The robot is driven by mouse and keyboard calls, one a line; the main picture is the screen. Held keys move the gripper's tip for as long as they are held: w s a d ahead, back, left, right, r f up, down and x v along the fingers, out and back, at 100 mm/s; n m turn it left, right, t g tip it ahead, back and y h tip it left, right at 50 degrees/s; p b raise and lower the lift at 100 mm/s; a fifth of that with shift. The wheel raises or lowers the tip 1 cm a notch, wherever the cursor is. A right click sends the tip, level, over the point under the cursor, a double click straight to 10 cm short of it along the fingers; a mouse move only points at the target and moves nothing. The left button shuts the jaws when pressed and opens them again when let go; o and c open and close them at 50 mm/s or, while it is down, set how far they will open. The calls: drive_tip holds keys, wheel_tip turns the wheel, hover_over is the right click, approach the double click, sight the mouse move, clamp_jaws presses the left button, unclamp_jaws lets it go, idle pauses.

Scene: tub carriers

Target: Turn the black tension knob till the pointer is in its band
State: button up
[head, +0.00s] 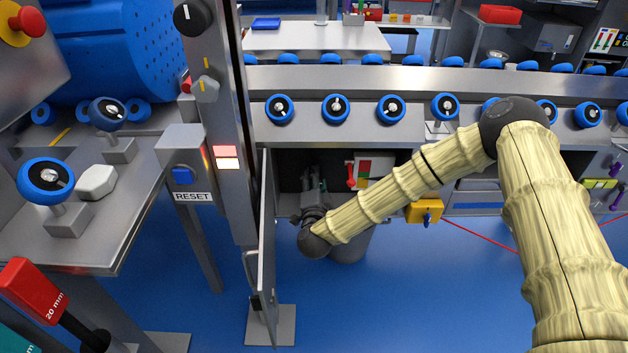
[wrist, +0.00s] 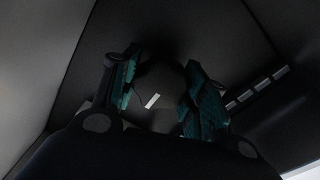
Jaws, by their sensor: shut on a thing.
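The black tension knob (wrist: 158,78) is a dark round shape with a white mark in the wrist view. It sits between the two teal-padded fingers of my gripper (wrist: 160,95), which is shut on it. In the head view my gripper (head: 314,190) reaches into the dark open cabinet under the conveyor, and I cannot make out the knob there. I cannot tell where the pointer lies.
The cabinet door (head: 266,240) stands open left of my arm. A yellow box with a blue knob (head: 425,210) is right of the opening. Another black knob (head: 192,17) is on the post. A slotted strip (wrist: 262,88) is right of my fingers. Blue floor is clear in front.

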drive_tip(key=shift+m, duration=0.4)
drive_tip(key=o, duration=1)
drive_tip(key=shift+o, duration=0.2)
drive_tip(key=s, duration=1.2)
